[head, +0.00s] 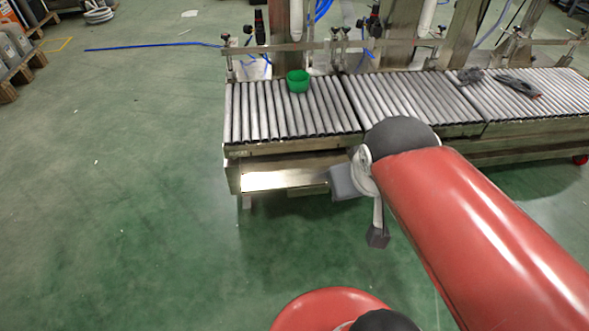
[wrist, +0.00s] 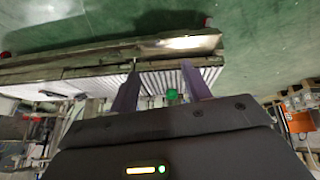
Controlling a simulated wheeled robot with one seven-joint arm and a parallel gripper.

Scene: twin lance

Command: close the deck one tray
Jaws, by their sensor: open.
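A shiny metal tray (head: 285,179) shows under the front edge of the left conveyor deck (head: 270,148). It appears to stick out a little toward me, but I cannot tell how far. In the wrist view it looks like a bright metal strip (wrist: 180,43) beyond the fingers. My gripper (head: 361,210) hangs at the right end of the tray, in front of the deck. In the wrist view the two fingers of my gripper (wrist: 160,70) are spread apart with nothing between them. I cannot tell whether any part of it touches the tray.
A green round container (head: 298,81) stands on the rollers of the left deck. More roller decks (head: 400,98) continue to the right, with dark tool-like items (head: 518,87) on the far one. Metal posts and a rail stand behind. The green floor (head: 130,200) is clear at the left and front.

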